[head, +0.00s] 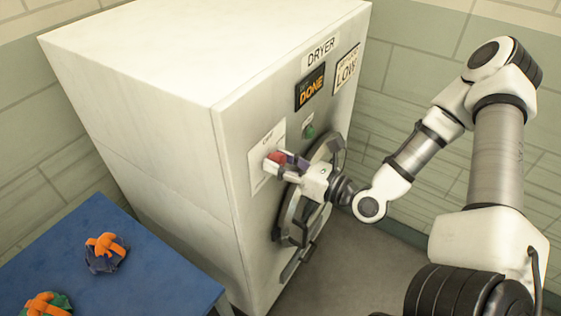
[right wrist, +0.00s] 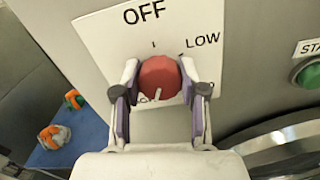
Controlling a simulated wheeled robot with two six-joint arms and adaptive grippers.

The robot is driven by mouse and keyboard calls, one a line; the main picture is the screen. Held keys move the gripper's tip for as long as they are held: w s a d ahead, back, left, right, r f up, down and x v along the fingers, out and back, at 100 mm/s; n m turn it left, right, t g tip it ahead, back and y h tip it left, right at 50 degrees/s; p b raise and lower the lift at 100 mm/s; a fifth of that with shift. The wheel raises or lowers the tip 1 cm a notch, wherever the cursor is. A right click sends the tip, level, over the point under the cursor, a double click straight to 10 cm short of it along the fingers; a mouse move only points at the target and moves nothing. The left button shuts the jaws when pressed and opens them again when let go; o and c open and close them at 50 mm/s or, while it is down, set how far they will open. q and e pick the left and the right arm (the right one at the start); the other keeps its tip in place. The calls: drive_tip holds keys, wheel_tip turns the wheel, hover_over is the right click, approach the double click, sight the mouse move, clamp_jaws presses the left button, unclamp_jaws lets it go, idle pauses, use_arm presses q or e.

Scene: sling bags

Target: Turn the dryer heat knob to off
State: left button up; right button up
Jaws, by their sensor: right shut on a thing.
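The white dryer (head: 235,150) stands in the middle of the head view. Its red heat knob (head: 277,157) sits on a white label plate (head: 262,168) on the front. My right gripper (head: 280,158) is shut on the knob. In the right wrist view, the knob (right wrist: 160,78) is between the two fingers (right wrist: 160,80), one on each side. OFF is printed above it and LOW to its upper right; lettering below is mostly hidden. A pale mark on the knob's lower face runs towards the bottom, its exact direction unclear. My left gripper is not in view.
A green button (head: 310,132) is right of the knob, above the round dryer door (head: 290,215). Signs on the upper front read DRYER, DONE and LOW. A blue table (head: 150,260) at lower left bears orange-strapped bags (head: 106,253). Grey floor is clear right of the dryer.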

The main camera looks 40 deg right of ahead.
drive_tip(key=n+b, duration=0.1)
drive_tip(key=n, duration=1.4)
drive_tip(key=shift+a, duration=0.1)
drive_tip(key=n, duration=0.6)
drive_tip(key=shift+n, duration=0.3)
drive_tip(key=n, duration=0.4)
drive_tip(key=shift+f+n, duration=0.1)
drive_tip(key=shift+n, duration=0.2)
drive_tip(key=n, duration=0.5)
drive_tip(key=shift+p, duration=0.4)
drive_tip(key=n, duration=0.5)
drive_tip(key=shift+p, duration=0.3)
drive_tip(key=shift+n+p, duration=0.45)
drive_tip(key=shift+n, duration=2.15)
